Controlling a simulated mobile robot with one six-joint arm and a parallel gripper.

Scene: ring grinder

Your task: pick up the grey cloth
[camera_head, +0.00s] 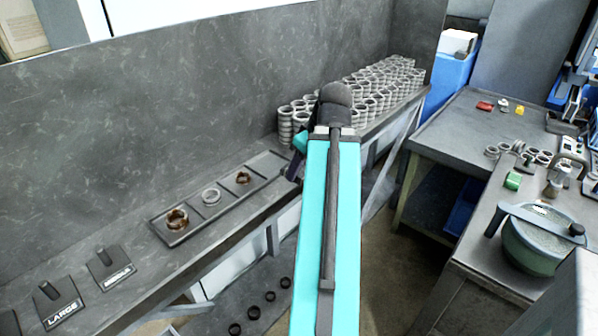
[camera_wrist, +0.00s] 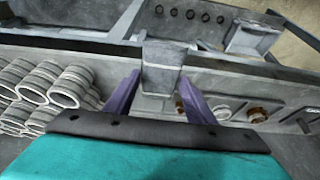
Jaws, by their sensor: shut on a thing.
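The grey cloth (camera_wrist: 162,68) shows in the wrist view as a small grey piece between the two purple fingers of my gripper (camera_wrist: 160,78). The fingers are shut on it, one at each side, and its top end reaches past their tips. I cannot tell whether it touches the bench behind it. In the head view my turquoise arm hides most of the gripper; only a bit of a purple finger (camera_head: 293,170) shows left of the arm, and the cloth cannot be made out.
Stacked metal rings (camera_head: 375,92) stand at the back of the bench, close to my arm. A green mortar (camera_head: 540,240) stands on the right table. Open floor (camera_head: 385,270) lies between.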

